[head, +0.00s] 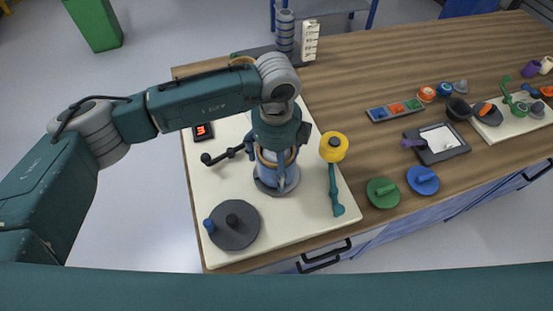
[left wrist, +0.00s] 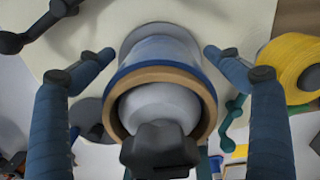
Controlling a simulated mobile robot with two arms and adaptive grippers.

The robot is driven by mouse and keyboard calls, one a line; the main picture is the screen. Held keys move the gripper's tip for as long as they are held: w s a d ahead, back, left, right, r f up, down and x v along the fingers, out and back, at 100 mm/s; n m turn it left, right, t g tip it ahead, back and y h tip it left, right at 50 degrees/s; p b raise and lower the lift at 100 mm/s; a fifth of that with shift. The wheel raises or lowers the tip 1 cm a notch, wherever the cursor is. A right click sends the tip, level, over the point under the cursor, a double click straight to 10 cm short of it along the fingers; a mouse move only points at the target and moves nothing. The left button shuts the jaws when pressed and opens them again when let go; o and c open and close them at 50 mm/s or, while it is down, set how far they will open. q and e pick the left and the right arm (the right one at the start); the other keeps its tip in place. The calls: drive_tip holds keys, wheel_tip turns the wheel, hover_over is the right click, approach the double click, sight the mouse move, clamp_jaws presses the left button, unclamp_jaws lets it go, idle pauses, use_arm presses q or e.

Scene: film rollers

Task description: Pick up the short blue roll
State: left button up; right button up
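The short blue roll (left wrist: 160,54) stands upright on a grey round base, with a tan core ring at its top. A pale post with a dark knob (left wrist: 160,148) rises through its middle. In the head view the roll (head: 291,178) is partly hidden under my left gripper (head: 276,178), which points down over it. In the left wrist view the fingers of my left gripper (left wrist: 157,53) are open on either side of the roll. They look apart from its wall, though contact is hard to judge. My right gripper is not in view.
A dark disc (head: 233,224) and black crank (head: 222,156) lie left on the cream board (head: 310,215). Green (head: 382,193) and blue (head: 423,180) discs lie further right. The wooden table behind has free room.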

use_arm(q)
drive_tip(key=c, duration=1.3)
drive_tip(key=shift+r, duration=0.2)
